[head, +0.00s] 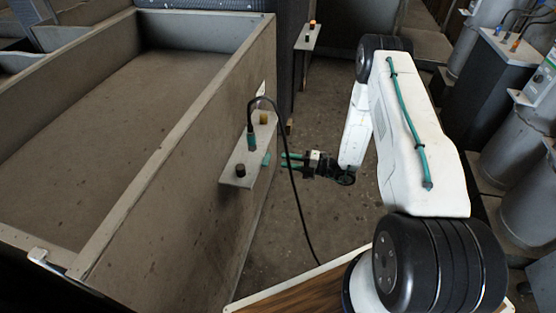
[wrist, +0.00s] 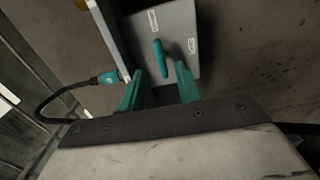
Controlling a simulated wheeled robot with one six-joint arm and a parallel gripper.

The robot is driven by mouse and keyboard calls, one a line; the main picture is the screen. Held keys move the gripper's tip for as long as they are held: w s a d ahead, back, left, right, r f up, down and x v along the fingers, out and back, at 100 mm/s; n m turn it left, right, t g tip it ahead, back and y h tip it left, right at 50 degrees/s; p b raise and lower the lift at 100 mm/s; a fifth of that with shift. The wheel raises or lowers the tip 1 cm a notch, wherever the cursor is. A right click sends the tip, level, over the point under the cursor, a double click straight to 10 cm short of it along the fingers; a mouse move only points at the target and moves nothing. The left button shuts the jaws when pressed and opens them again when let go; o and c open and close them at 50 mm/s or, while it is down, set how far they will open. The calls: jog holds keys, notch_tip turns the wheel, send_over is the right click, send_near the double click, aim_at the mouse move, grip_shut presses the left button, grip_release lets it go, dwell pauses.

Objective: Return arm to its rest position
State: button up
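My gripper (head: 293,161) reaches left toward the side wall of the blower housing (head: 160,190). Its teal fingers (wrist: 160,85) are apart with nothing clasped between them. A grey bracket plate (head: 236,176) sticks out of the wall just left of the fingertips. A small teal lever (head: 266,159) shows at the plate's edge; in the wrist view the teal lever (wrist: 161,58) stands on a labelled grey face (wrist: 183,20), just ahead of the fingers. I cannot tell whether a finger touches it. My white arm extends back to the right.
A teal plug (head: 251,140) with a black cable (head: 295,195) stands on the plate; the cable hangs beside my gripper. Grey cylinders (head: 530,190) stand at the right. Open floor (head: 330,215) lies below my arm.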

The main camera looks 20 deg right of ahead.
jog(key=shift+s+d, duration=0.4)
jog(key=shift+d, duration=0.1)
